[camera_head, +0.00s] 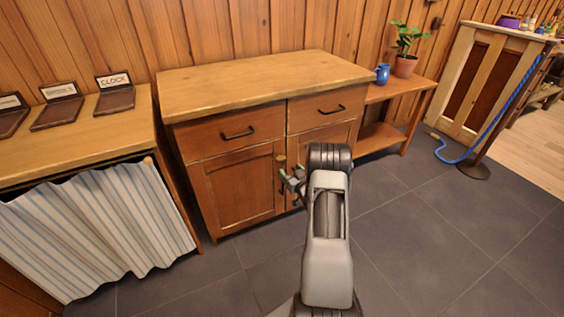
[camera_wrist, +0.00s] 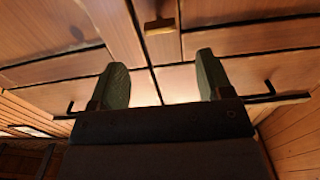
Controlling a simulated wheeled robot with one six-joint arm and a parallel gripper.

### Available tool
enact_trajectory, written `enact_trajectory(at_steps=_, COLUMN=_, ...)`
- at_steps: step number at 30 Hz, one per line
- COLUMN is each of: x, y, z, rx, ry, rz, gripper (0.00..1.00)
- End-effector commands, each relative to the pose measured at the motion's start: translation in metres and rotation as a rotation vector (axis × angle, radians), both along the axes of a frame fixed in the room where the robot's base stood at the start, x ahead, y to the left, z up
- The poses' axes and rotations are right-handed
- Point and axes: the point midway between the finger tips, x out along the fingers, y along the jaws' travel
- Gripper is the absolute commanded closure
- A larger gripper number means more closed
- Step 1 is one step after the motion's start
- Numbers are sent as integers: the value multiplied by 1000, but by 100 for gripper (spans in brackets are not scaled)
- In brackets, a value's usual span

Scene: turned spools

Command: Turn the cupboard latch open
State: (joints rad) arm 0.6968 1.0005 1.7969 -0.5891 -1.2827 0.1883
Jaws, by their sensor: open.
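The wooden cupboard (camera_head: 236,183) has two drawers above two doors. Its latch (camera_head: 281,160), a small tan wooden piece, sits near the seam between the doors, just below the drawers. In the wrist view the latch (camera_wrist: 160,27) appears as a short bar lying crosswise, centred beyond the fingertips. My gripper (camera_head: 293,181) is close to the cupboard front, just below and right of the latch in the head view. In the wrist view its green fingers (camera_wrist: 161,66) are spread with nothing held between them. The latch is apart from both fingers in that picture. My arm covers part of the right door.
Dark drawer handles (camera_head: 238,133) (camera_head: 331,110) stick out above the doors. A curtained counter (camera_head: 95,225) with label stands is on the left. A low shelf bench (camera_head: 410,92) with a blue jug and plant is on the right. The tiled floor (camera_head: 430,250) in front is clear.

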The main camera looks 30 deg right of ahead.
Motion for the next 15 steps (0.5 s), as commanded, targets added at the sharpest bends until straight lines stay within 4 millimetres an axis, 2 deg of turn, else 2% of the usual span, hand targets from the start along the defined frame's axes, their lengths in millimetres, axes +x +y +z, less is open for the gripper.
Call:
enact_trajectory(at_steps=6, x=42, y=-5, z=-2, rx=-1, ry=-1, rz=1, gripper=28)
enact_trajectory(at_steps=15, x=77, y=-10, z=-1, rx=-1, ry=1, rz=0, gripper=28)
